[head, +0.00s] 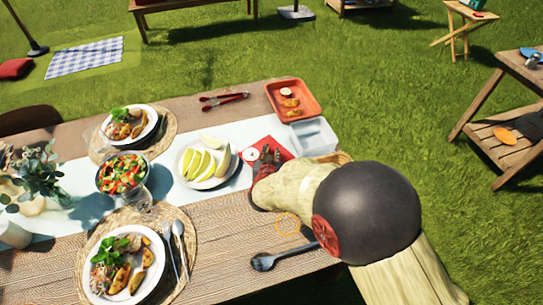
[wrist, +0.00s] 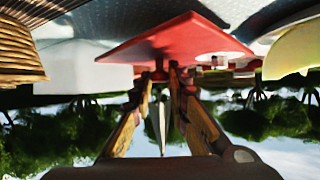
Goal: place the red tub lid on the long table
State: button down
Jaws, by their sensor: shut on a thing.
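The red tub lid (head: 284,150) is a flat square above or on the long table (head: 222,222), between the melon plate and the white tub. In the wrist view the lid (wrist: 178,38) spans the top middle, its near edge at my fingertips. My gripper (head: 268,158) is shut on the lid; its two fingers converge on it in the wrist view (wrist: 162,78). I cannot tell whether the lid touches the table. Part of it is hidden by my gripper in the head view.
A white tub (head: 315,137) stands close right of the lid, an orange tray (head: 292,99) behind it. A melon plate (head: 207,164) is close left. A dark spoon (head: 285,257) lies near the front edge. Bare wood shows around an orange ring (head: 287,224).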

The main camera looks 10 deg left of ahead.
jog(key=shift+f, duration=0.5)
jog(key=c, duration=1.7)
grip_release()
jog(key=shift+r, duration=0.1)
jog(key=shift+r, duration=0.3)
jog(key=shift+p+v, duration=2.35)
jog(key=shift+v, duration=3.75)
